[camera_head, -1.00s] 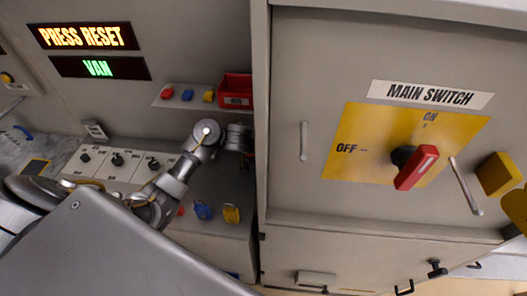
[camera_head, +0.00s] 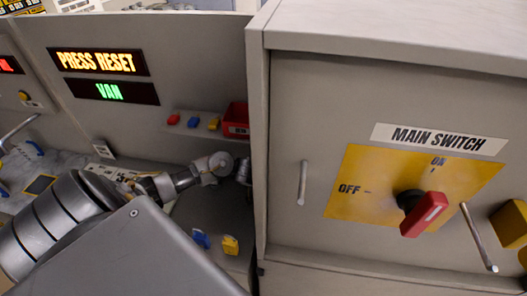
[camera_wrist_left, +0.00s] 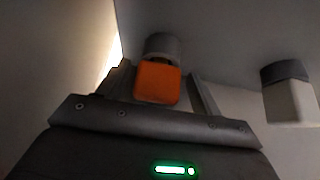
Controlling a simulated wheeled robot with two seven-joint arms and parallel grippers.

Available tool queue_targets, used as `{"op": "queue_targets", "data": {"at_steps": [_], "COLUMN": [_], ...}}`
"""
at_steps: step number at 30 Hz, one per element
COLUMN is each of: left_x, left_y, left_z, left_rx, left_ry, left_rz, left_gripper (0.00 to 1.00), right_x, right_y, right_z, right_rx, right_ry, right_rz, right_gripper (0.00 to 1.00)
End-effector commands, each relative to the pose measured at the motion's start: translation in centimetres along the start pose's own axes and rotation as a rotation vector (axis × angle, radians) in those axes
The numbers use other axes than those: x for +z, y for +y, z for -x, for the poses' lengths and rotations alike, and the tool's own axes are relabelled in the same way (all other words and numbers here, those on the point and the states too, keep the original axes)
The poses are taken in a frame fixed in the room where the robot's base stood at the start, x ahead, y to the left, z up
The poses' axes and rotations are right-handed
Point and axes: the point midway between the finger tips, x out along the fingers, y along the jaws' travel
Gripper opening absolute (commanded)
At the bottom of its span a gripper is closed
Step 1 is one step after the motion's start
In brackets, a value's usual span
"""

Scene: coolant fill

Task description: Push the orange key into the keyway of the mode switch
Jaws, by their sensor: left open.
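In the left wrist view the orange key (camera_wrist_left: 158,83) has a square orange head facing me. It sits against a grey round collar (camera_wrist_left: 163,46); how deep it is in it, I cannot tell. My left gripper (camera_wrist_left: 166,92) is open, with one finger on each side of the key's head. In the head view my left gripper (camera_head: 243,172) is at the side of the large cabinet, mostly hidden. The orange key and the mode switch cannot be made out there. My right gripper is not in view.
A cabinet with a red main switch (camera_head: 425,215) stands on the right. A shelf holds a red bin (camera_head: 236,118) and small coloured items. Blue (camera_head: 200,238) and yellow (camera_head: 230,245) tags are below. A grey-and-white knob (camera_wrist_left: 290,95) is right of the key.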

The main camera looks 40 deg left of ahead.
Motion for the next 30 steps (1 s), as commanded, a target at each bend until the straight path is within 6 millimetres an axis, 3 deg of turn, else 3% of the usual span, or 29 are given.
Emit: {"op": "queue_targets", "data": {"at_steps": [8, 18, 30], "left_x": [-0.08, -0.03, -0.37], "left_y": [0.57, 0.43, 0.88], "left_z": [-0.18, -0.18, 0.21], "left_rx": [0.006, 0.005, 0.009], "left_ry": [0.001, 0.001, 0.001], "left_rz": [-0.005, -0.005, -0.007], "left_gripper": [0.63, 0.18, 0.18], "right_x": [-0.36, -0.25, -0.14], "right_y": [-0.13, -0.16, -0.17], "right_z": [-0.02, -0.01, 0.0], "right_rx": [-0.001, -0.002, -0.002], "right_ry": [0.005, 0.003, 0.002], "right_rz": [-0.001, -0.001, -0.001], "right_gripper": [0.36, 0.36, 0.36]}}
